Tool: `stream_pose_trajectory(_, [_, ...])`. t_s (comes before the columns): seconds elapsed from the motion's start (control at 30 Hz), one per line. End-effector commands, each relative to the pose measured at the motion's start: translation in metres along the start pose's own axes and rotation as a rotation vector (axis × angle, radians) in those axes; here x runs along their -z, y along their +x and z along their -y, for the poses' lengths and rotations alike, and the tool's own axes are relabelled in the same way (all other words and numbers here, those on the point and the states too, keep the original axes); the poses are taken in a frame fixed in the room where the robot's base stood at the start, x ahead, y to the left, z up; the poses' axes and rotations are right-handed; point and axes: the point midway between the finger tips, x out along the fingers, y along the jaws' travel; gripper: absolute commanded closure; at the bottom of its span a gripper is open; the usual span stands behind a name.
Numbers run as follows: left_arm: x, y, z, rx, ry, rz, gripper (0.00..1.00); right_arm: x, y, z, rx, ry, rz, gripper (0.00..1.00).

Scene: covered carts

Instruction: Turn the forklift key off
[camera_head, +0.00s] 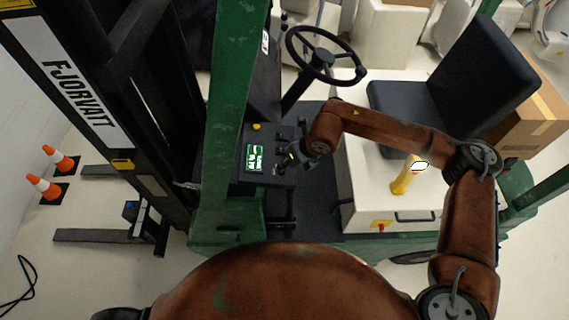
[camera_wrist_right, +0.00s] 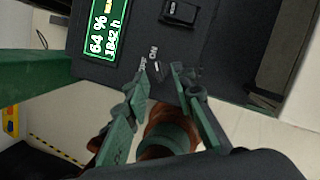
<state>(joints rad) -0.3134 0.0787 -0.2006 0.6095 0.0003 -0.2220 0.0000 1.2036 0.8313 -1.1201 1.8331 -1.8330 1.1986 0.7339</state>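The forklift's dark control panel (camera_wrist_right: 215,40) carries printed OFF and ON labels. A small grey key (camera_wrist_right: 157,68) sits beside these labels in the right wrist view; which label it points to is hard to tell. My right gripper (camera_wrist_right: 160,70) is open, with its two fingertips on either side of the key and a gap between them. Contact with the key is not clear. In the head view my right gripper (camera_head: 291,158) is at the panel, just right of the lit display, and hides the key. My left gripper is not in view.
A lit green display (camera_head: 254,158) shows 64 % in the wrist view. Near it are a yellow button (camera_head: 257,127), a steering wheel (camera_head: 326,55) and a green post (camera_head: 222,110). A black seat (camera_head: 455,85) stands at right. Two traffic cones (camera_head: 45,187) are at far left.

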Motion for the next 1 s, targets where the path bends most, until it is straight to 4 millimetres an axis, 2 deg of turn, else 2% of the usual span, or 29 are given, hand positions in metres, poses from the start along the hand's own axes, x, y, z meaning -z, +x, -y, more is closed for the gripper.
stream_pose_trajectory(0.2, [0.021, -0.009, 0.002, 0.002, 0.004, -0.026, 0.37, 0.000, 0.022, -0.001, -0.003, 0.002, -0.001, 0.77])
stream_pose_trajectory(0.37, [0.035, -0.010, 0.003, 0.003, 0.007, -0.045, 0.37, 0.000, 0.026, -0.001, -0.002, 0.000, 0.001, 0.77])
stream_pose_trajectory(0.53, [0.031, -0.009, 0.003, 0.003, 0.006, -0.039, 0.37, 0.000, 0.027, -0.001, -0.002, 0.000, 0.001, 0.77])
stream_pose_trajectory(0.87, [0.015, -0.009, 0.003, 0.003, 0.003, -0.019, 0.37, 0.000, 0.026, -0.001, -0.003, 0.000, 0.001, 1.00])
stream_pose_trajectory(1.0, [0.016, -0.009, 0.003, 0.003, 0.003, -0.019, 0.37, 0.000, 0.026, 0.000, -0.002, 0.000, 0.001, 1.00])
